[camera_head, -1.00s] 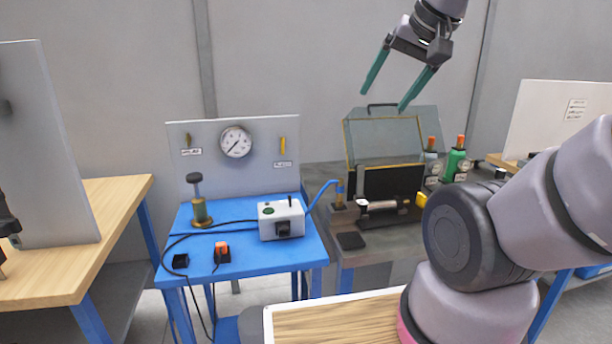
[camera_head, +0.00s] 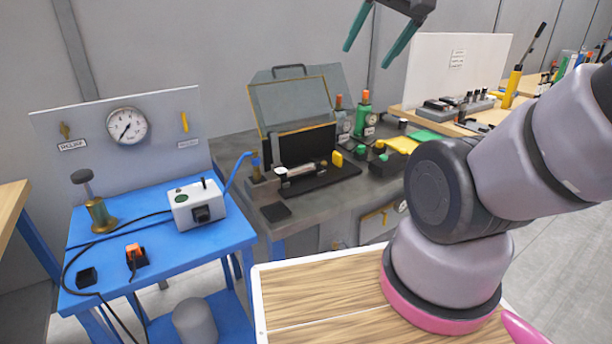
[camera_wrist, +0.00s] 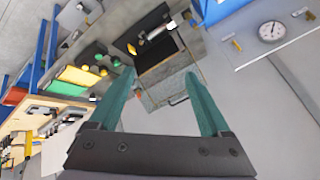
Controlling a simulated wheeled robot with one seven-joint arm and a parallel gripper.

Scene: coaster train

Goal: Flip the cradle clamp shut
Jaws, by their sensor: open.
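A dark cradle fixture (camera_head: 318,180) sits on the grey bench, in front of a black panel with a clear raised cover. A pale metal cylinder (camera_head: 300,171) lies along it. A small yellow tab (camera_head: 337,158), possibly the clamp's handle, stands upright at its right end. The clamp's exact position is too small to tell. The fixture also shows small at the top of the wrist view (camera_wrist: 160,34). My gripper (camera_head: 367,57) is open and empty, raised well above the bench and apart from the fixture. Its two green fingers (camera_wrist: 160,73) show spread in the wrist view.
The clear cover (camera_head: 292,103) stands up behind the fixture. Green bottles (camera_head: 362,118) and small knobbed blocks (camera_head: 378,155) are to its right. A blue table (camera_head: 160,235) with a gauge panel (camera_head: 125,125) is at left. Open air surrounds my gripper.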

